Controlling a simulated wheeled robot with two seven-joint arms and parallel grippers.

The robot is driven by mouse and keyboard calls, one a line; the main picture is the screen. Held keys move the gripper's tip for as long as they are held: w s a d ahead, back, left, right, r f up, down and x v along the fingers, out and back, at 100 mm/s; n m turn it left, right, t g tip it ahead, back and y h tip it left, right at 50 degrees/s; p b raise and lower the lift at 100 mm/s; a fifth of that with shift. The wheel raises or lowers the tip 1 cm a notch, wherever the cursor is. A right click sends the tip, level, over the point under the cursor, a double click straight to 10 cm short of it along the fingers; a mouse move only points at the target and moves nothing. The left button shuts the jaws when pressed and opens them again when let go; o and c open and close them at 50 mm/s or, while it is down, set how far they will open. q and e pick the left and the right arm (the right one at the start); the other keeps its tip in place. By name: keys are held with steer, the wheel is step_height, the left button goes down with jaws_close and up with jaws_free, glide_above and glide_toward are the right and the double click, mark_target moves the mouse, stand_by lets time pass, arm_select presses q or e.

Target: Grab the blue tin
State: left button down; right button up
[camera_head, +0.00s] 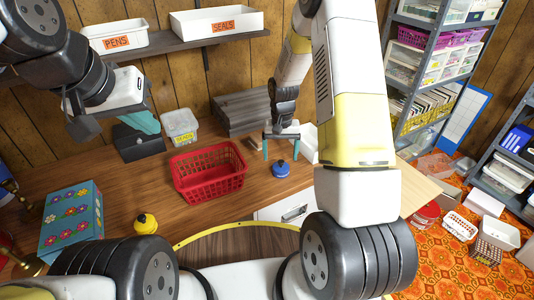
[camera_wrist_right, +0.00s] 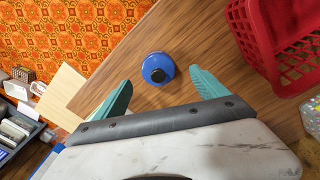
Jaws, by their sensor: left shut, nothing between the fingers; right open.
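The blue tin (camera_head: 281,169), small and round with a dark knob on top, stands on the wooden table right of the red basket. In the right wrist view the blue tin (camera_wrist_right: 156,66) shows between and a little beyond the two teal fingertips. My right gripper (camera_head: 281,150) is open and empty, with its fingers pointing down just behind the tin in the head view. I cannot tell whether a finger touches it. My left gripper (camera_head: 152,126) is shut and empty at the upper left, above the table near a dark box.
The red basket (camera_head: 209,172) stands close left of the tin. A flowered blue box (camera_head: 70,222) and a yellow round container (camera_head: 146,223) are at the left. A grey lidded box (camera_head: 180,127) stands behind the basket. A shelf with white bins (camera_head: 216,23) hangs above.

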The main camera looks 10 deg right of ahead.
mark_target(281, 162)
step_height(281, 162, down, 7)
steer(key=shift+d+r, duration=0.1)
steer(key=shift+d, duration=0.05)
steer(key=c, duration=1.6)
steer(key=shift+o, duration=0.2)
steer(key=shift+r, duration=0.1)
